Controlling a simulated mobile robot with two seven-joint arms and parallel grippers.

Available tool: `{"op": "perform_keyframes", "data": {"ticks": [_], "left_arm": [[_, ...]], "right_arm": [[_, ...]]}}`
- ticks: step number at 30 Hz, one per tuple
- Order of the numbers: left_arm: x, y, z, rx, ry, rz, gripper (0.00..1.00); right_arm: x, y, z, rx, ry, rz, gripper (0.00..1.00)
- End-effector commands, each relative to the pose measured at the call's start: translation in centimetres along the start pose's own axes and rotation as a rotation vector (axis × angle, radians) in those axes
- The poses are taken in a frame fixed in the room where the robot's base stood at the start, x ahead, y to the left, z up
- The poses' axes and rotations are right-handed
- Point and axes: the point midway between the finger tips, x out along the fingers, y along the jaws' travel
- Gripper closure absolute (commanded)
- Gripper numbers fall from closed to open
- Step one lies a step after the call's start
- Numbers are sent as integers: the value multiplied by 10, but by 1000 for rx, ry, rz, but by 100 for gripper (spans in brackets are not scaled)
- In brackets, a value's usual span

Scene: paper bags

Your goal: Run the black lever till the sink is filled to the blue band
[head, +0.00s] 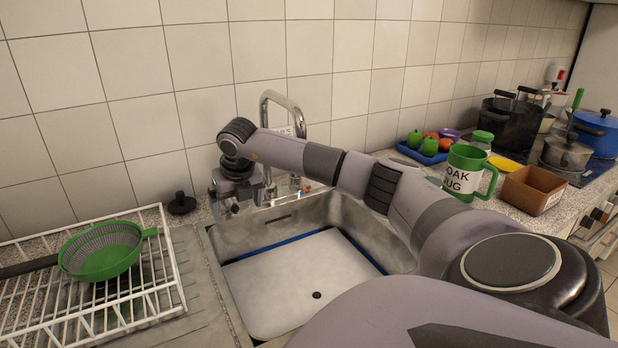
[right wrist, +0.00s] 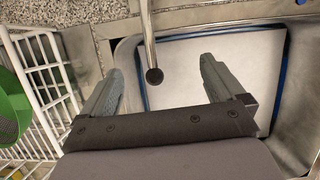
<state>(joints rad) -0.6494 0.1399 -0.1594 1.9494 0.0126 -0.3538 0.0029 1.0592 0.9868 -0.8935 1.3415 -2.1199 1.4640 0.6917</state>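The steel sink (head: 232,240) has a pale, flat floor with a dark drain hole (head: 317,295). A blue band (head: 370,254) shows low along its walls, also in the right wrist view (right wrist: 284,75). I see no running water. The chrome tap (head: 283,97) stands behind the sink. My right gripper (head: 238,206) is at the sink's back left corner, beside the tap. In the right wrist view its fingers (right wrist: 160,85) are apart, with a black-tipped metal rod (right wrist: 154,76) between them; I cannot tell whether this is the lever or the spout. My left gripper is out of view.
A white wire rack (head: 170,262) with a green colander (head: 102,250) stands left of the sink. A black plug-like piece (head: 182,203) lies behind it. To the right are a green-and-white mug (head: 463,175), a blue tray (head: 420,156), a brown box (head: 533,190) and pots (head: 568,151).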

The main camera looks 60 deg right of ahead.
Motion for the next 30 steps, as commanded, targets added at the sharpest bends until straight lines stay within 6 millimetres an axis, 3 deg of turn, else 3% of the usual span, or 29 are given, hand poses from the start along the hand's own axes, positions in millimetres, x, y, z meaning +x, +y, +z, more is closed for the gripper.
{"op": "perform_keyframes", "data": {"ticks": [7, 13, 22, 30], "left_arm": [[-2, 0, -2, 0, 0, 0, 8], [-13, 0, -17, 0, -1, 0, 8], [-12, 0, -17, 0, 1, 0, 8], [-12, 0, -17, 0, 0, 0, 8]], "right_arm": [[-4, 1, 1, 0, -1, 2, 4], [-29, 0, 2, -1, -1, 1, 4], [-60, 1, 0, -1, -2, 3, 4], [-71, 1, 0, 0, -1, 2, 4]]}}
